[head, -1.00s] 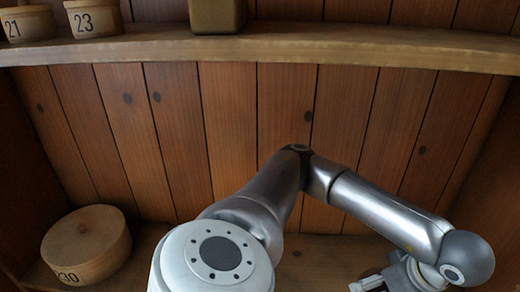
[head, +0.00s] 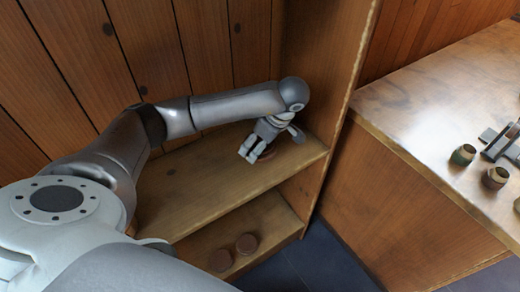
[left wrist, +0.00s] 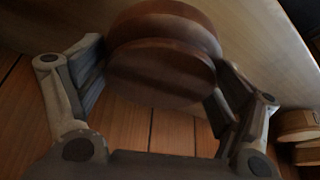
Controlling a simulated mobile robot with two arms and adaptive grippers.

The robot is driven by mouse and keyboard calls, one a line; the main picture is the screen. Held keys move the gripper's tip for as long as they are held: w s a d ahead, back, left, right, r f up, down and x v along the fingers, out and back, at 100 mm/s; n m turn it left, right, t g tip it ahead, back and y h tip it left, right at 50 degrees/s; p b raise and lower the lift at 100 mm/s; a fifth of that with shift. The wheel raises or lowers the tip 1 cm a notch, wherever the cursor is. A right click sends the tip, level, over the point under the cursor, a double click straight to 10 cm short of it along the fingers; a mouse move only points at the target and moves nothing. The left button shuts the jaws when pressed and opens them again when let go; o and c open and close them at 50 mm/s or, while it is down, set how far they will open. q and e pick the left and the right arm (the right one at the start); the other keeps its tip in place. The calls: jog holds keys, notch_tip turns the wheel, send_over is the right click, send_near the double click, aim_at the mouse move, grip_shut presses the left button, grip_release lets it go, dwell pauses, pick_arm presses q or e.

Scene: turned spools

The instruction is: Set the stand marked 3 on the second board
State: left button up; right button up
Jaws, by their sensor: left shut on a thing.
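My left gripper (head: 254,154) is at the right end of the upper visible board (head: 190,195), close above its surface. It is shut on a reddish-brown turned wooden stand (left wrist: 165,65), spool-like with round discs, which sits between both fingers in the left wrist view. My right gripper is not in view.
The shelf's side wall (head: 325,90) is just right of my gripper. A counter (head: 400,100) at right holds small cups (head: 495,178). Round boxes (left wrist: 297,124) show in the left wrist view.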

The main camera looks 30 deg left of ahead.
pick_arm(q)
jog(key=shift+w+a+f, duration=0.2)
jog(key=shift+w+f, duration=0.45)
jog(key=shift+f, duration=1.85)
jog(key=o, duration=0.9)
jog(key=v, duration=1.2)
jog(key=shift+r, duration=0.2)
jog(key=shift+f, duration=0.1)
